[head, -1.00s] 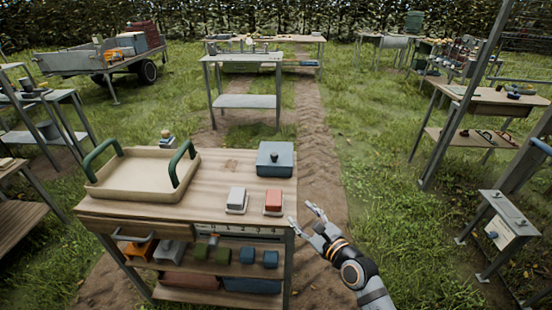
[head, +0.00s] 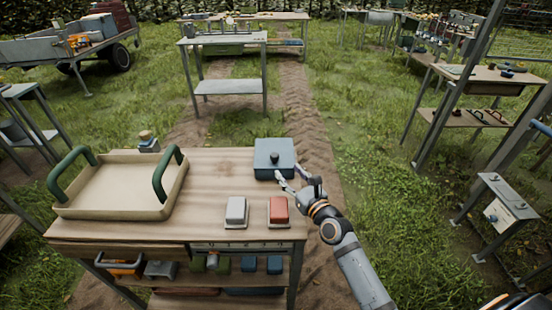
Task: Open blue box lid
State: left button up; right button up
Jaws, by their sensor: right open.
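The blue box (head: 264,172) stands at the back right corner of the wooden workbench (head: 215,185). Its flat blue lid (head: 270,150) is on, with a small dark knob (head: 274,157) in the middle. My right gripper (head: 290,180) is open and empty. Its fingers point left at the front right corner of the box, below the level of the knob. I cannot tell whether a finger touches the box. My left gripper is not in view.
A beige tray (head: 110,212) with two green handles fills the left of the bench. The bench middle is clear. Grass lies right of the bench.

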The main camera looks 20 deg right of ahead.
aim_at(277, 159)
jog(key=w, duration=0.3)
jog(key=w+a, duration=0.1)
jog(key=shift+w+f+b, duration=0.2)
jog(key=shift+f+b, duration=0.05)
jog(key=shift+b, duration=0.05)
jog(key=w, duration=0.3)
jog(key=shift+w+a+b, duration=0.25)
jog(key=shift+a+b, duration=0.05)
jog(key=shift+w+r, duration=0.1)
jog(key=shift+w, duration=0.15)
jog(key=c, duration=0.4)
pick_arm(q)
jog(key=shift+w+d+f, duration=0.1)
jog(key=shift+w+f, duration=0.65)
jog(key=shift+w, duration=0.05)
pick_arm(e)
grip_shut()
